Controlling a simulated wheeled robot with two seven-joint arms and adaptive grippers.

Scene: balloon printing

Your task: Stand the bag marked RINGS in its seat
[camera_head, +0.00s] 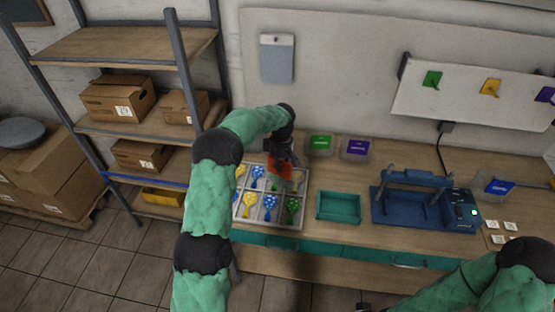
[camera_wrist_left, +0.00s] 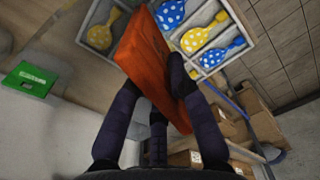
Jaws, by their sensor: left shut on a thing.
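An orange-red bag (camera_head: 279,168) is held by my left gripper (camera_head: 284,156) above the back part of the partitioned tray. The bag also shows in the left wrist view (camera_wrist_left: 148,55), tilted between the dark fingers of the left gripper (camera_wrist_left: 155,85). No lettering on it can be read, so I cannot confirm the RINGS mark. The grey tray (camera_head: 240,225) has compartments with yellow, blue and green balloon shapes; the bag and arm hide some of them. I cannot tell which place is the bag's seat. Only a dark bit at the bottom edge may belong to my right gripper.
A clear bin with a green label (camera_head: 320,142) and one with a purple label (camera_head: 356,148) stand behind. An empty teal tray (camera_head: 338,207) lies right of the partitioned tray, then a blue press (camera_head: 415,208). A shelf with boxes (camera_head: 116,100) stands left.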

